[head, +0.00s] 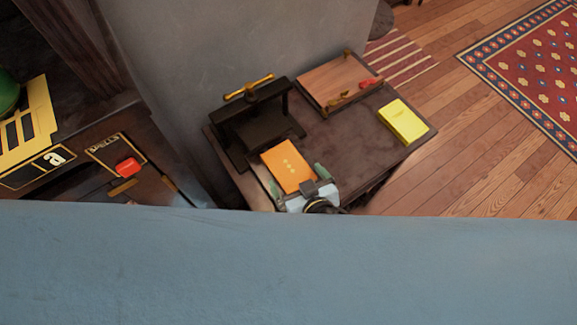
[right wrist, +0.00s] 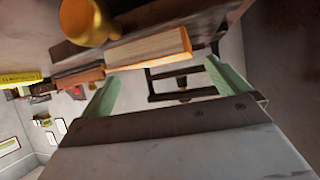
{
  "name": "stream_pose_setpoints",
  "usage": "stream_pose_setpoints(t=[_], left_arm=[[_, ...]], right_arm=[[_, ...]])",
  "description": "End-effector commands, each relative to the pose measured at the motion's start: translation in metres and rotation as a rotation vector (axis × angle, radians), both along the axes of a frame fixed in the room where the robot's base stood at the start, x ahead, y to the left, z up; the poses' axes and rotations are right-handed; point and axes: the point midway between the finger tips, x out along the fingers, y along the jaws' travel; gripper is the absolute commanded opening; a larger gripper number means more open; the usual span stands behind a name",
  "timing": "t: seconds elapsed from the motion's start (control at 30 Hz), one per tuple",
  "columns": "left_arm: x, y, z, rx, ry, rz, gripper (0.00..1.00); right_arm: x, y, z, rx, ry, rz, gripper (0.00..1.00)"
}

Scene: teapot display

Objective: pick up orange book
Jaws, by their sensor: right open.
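The orange book (head: 284,162) lies flat near the front left end of the dark table, in front of a black press. My right gripper (head: 298,180) is at the book's near end, with its green fingers spread to either side. In the right wrist view the gripper (right wrist: 161,70) is open. A tan block with an orange-brown end, which looks like the orange book (right wrist: 150,50), shows just beyond and between the fingers. I cannot tell whether a finger touches it. My left gripper is not in view.
The black press (head: 255,125) with a brass handle stands just behind the book. A wooden board (head: 335,80) and a yellow book (head: 404,121) lie on the dark table (head: 360,150). The table's middle is bare. A blue-grey surface covers the lower head view.

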Motion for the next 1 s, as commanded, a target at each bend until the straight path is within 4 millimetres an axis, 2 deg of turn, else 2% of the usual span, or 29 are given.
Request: stream_pose_setpoints(t=[0.13, 0.3, 0.57, 0.9, 1.0], left_arm=[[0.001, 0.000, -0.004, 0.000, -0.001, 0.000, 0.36], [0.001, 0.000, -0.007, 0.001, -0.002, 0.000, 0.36], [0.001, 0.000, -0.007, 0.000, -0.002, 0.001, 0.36], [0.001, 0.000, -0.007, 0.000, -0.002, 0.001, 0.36], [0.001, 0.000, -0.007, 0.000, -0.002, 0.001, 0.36]], right_arm=[[0.019, 0.012, -0.009, 0.000, -0.003, 0.000, 1.00], [0.033, 0.018, -0.019, 0.001, 0.000, 0.000, 1.00], [0.036, 0.019, -0.020, 0.002, 0.001, -0.001, 1.00], [0.035, 0.019, -0.020, 0.001, 0.002, -0.001, 0.59], [0.035, 0.019, -0.020, 0.002, 0.001, -0.001, 0.58]])
